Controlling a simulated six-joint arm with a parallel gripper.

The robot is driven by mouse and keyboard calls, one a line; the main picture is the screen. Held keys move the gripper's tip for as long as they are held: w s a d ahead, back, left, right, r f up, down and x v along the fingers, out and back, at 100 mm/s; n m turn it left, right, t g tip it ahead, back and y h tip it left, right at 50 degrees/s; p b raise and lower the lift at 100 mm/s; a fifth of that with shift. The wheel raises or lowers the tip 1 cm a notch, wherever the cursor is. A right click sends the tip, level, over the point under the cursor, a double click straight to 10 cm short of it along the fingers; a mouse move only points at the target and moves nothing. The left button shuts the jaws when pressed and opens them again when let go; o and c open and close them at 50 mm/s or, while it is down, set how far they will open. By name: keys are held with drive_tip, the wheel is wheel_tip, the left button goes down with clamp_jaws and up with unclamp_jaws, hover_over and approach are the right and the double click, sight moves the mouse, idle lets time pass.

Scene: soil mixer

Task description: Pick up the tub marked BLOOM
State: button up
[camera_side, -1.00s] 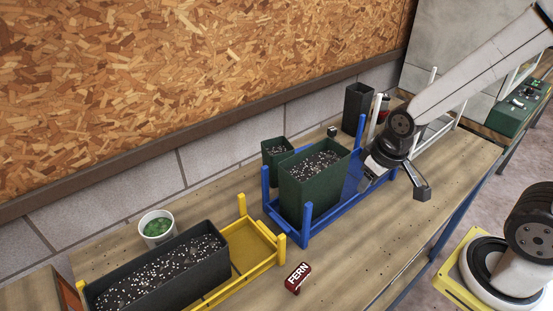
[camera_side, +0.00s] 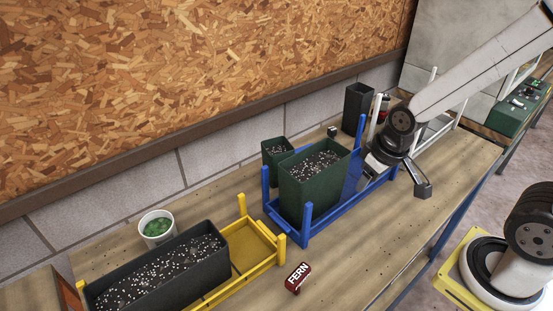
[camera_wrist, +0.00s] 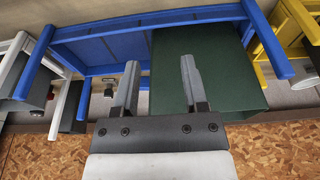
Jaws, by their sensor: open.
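No BLOOM lettering shows in either view, so I cannot tell which tub bears it. A large dark green tub (camera_side: 304,190) full of speckled soil stands in the blue rack (camera_side: 337,217). My gripper (camera_side: 372,172) is at the right of this tub in the side view, over the rack's right part. In the wrist view my gripper (camera_wrist: 160,88) is open and empty. One finger overlaps the green tub (camera_wrist: 205,65) in the picture and the other lies over the blue rack (camera_wrist: 95,50). I cannot tell whether it touches the tub.
A smaller green pot (camera_side: 271,165) stands behind the rack. There are also a white pot (camera_side: 147,243), a tall black pot (camera_side: 352,118) and a red FERN block (camera_side: 297,277). Rack posts stand up near my gripper.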

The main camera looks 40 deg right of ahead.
drive_tip(key=w+r+v, duration=0.1)
drive_tip(key=w+v, duration=0.1)
drive_tip(key=v, duration=0.9)
drive_tip(key=w+a+m+y, duration=0.7)
drive_tip(key=w+a+m, duration=0.3)
drive_tip(key=a, duration=0.7)
drive_tip(key=w+a+m+y, duration=0.3)
drive_tip(key=w+a+m, duration=0.2)
drive_tip(key=a, duration=0.4)
drive_tip(key=w+a+m+y, duration=0.3)
drive_tip(key=w+a+m, duration=0.25)
drive_tip(key=a, duration=0.25)
wheel_tip(320, 180, down, 12)
drive_tip(key=shift+w+a+r, duration=0.2)
drive_tip(key=shift+w+a, duration=0.05)
drive_tip(key=shift+n, duration=0.25)
drive_tip(key=shift+f, duration=2.85)
